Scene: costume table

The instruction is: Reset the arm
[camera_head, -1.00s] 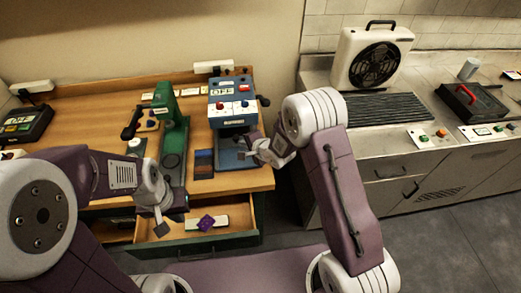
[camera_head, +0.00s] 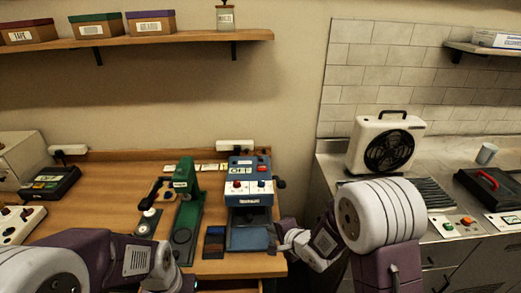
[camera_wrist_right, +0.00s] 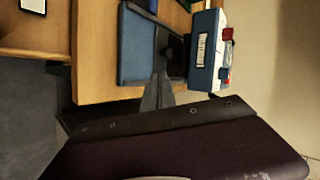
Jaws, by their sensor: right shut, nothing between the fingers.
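My right arm comes in at the right in the head view. Its gripper (camera_head: 284,238) is shut and empty, just right of the base of a blue press-like machine (camera_head: 248,190) at the bench's right edge. In the right wrist view the gripper's narrow fingers (camera_wrist_right: 163,80) point up towards the machine's blue base (camera_wrist_right: 138,48).
A green press (camera_head: 187,205) stands left of the blue machine on the wooden bench (camera_head: 110,205). A white fan (camera_head: 386,145) and a black tray with a red handle (camera_head: 490,185) are on the right counter. A shelf (camera_head: 150,40) with boxes hangs above.

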